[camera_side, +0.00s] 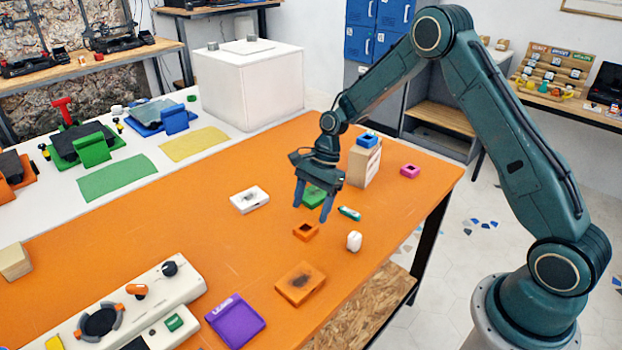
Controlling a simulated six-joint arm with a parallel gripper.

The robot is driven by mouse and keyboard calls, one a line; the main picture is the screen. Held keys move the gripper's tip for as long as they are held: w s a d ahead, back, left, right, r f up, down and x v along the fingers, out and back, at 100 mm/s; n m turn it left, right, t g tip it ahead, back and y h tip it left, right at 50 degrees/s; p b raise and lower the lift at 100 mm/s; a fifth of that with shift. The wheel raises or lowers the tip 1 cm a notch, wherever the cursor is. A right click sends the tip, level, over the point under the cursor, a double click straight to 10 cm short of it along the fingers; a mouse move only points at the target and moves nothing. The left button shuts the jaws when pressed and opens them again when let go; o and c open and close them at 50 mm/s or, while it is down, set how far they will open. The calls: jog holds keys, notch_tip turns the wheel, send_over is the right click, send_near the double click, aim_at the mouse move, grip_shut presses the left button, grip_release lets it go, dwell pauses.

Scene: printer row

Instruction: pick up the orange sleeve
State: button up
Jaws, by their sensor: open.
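The orange sleeve (306,231) is a small square piece with a dark opening on top. It lies on the orange table, left of a small white object (354,241). My gripper (311,213) points down just above and behind the sleeve in the picture. I cannot tell the exact height of the fingertips over the sleeve.
A green block (314,196) sits partly behind the fingers, with a small green-and-white piece (349,213) to its right. A larger orange block (300,284) lies nearer the camera. A tan box (366,166) carries a blue sleeve (367,140). Open table lies left.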

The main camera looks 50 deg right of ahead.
aim_at(307, 221)
jog(key=shift+x, duration=2.6)
jog(key=shift+d+f, duration=0.1)
jog(key=shift+d, duration=0.05)
jog(key=c, duration=1)
jog(key=shift+r, duration=0.2)
jog(key=shift+c, duration=0.2)
notch_tip(307, 221, up, 20)
jog(key=shift+f, duration=0.15)
